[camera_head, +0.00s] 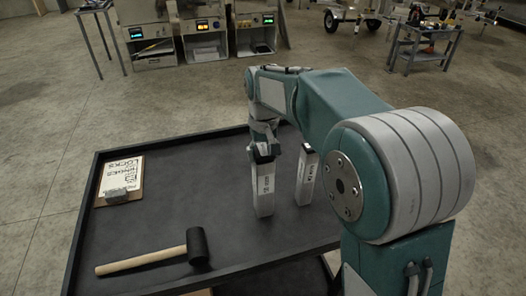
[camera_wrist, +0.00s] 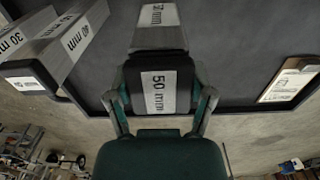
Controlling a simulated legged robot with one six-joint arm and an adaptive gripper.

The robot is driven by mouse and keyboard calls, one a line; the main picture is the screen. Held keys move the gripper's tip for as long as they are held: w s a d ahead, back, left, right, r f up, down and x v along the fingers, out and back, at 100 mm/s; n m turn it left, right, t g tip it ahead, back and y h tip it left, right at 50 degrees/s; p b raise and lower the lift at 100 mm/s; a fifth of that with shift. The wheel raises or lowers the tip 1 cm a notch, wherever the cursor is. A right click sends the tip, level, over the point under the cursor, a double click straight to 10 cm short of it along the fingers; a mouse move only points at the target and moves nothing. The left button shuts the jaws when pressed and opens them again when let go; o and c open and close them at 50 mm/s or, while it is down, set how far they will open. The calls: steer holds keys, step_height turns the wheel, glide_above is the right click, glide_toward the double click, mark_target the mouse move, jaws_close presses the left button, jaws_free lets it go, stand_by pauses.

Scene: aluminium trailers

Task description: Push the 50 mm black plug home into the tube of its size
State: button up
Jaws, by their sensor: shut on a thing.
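The black plug (camera_wrist: 182,76), with a white 50 mm label, sits between the fingers of my gripper (camera_wrist: 163,90) in the wrist view. My gripper is shut on it. Just beyond it stands a grey square tube (camera_wrist: 158,38) whose label seems to read 50 mm. The plug is lined up at the tube's mouth; how deep it sits I cannot tell. In the head view my gripper (camera_head: 264,146) is at the top of the left upright tube (camera_head: 263,198), and the plug is mostly hidden there.

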mark_target(263, 149)
steer(key=shift+f, duration=0.2)
steer(key=o, duration=1.2)
steer(key=shift+o, duration=0.2)
steer(key=shift+r, duration=0.15)
step_height(263, 149, up, 11)
steer(key=shift+w+a+f, duration=0.1)
steer(key=shift+f, duration=0.1)
steer(key=shift+r, duration=0.6)
